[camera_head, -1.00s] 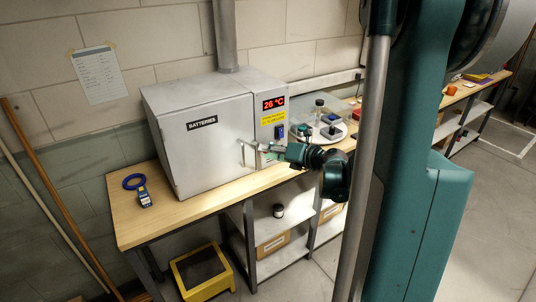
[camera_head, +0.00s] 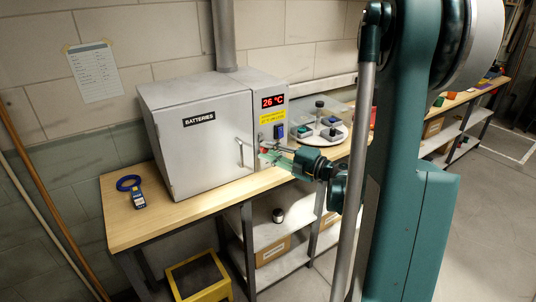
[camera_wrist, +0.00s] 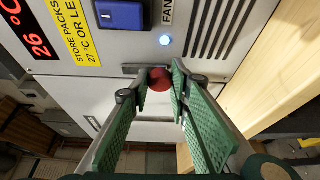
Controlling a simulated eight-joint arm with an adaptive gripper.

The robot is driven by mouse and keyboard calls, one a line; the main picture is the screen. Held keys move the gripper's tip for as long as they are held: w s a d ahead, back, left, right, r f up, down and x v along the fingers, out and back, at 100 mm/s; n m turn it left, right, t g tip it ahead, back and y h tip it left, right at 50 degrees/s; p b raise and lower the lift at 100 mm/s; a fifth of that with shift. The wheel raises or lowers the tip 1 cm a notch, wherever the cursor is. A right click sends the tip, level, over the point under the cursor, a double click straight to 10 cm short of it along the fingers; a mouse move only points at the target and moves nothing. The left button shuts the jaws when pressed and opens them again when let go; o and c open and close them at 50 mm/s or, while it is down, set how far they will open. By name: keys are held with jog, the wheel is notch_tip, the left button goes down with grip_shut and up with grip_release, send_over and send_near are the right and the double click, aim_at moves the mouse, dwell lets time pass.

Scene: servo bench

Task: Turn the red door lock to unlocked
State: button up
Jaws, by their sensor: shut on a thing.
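The red door lock (camera_wrist: 160,79) is a small round red knob on the front panel of the grey cabinet (camera_head: 195,140) marked BATTERIES. In the wrist view it sits between the tips of my gripper (camera_wrist: 158,88), whose green fingers are shut on it. In the head view my gripper (camera_head: 268,155) reaches the cabinet's right front from the right, and a bit of the red lock (camera_head: 263,150) shows beside it. Which way the lock is turned cannot be told. The cabinet door is closed, with its bar handle (camera_head: 240,153) left of my gripper.
Above the lock are a blue switch (camera_wrist: 121,15) marked FAN, a lit indicator (camera_wrist: 165,40), a yellow label (camera_wrist: 73,30) and a 26 °C display (camera_head: 273,101). A blue-looped meter (camera_head: 134,190) lies on the bench left. A round white tray (camera_head: 338,138) with small items stands right.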

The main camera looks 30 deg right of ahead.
jog(key=shift+m, duration=0.3)
jog(key=o, duration=0.9)
jog(key=shift+s, duration=0.1)
jog(key=shift+v, duration=5.9)
jog(key=shift+d+f, duration=0.1)
